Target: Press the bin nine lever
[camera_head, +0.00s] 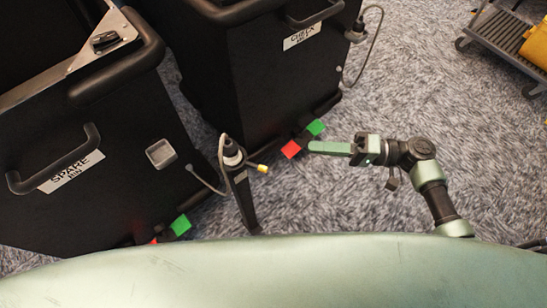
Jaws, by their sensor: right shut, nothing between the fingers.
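Two black bins stand side by side. The nearer left bin (120,185) has a label (72,172) reading SPARE BIN. The farther bin (255,85) has a label (302,36) that is too small to read surely. A red pedal (291,149) and a green pedal (316,128) stick out low on the farther bin. Another green pedal (181,225) and a partly hidden red one (154,241) are at the spare bin's foot. No lever marked nine can be made out. My right gripper (312,147) is shut and empty, pointing left just beside the red pedal; contact cannot be told.
A black post (243,195) with a cable and yellow tip stands between the bins, left of my right gripper. A cart (507,40) with a yellow item (537,45) is at the top right. Grey carpet (420,90) is clear on the right.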

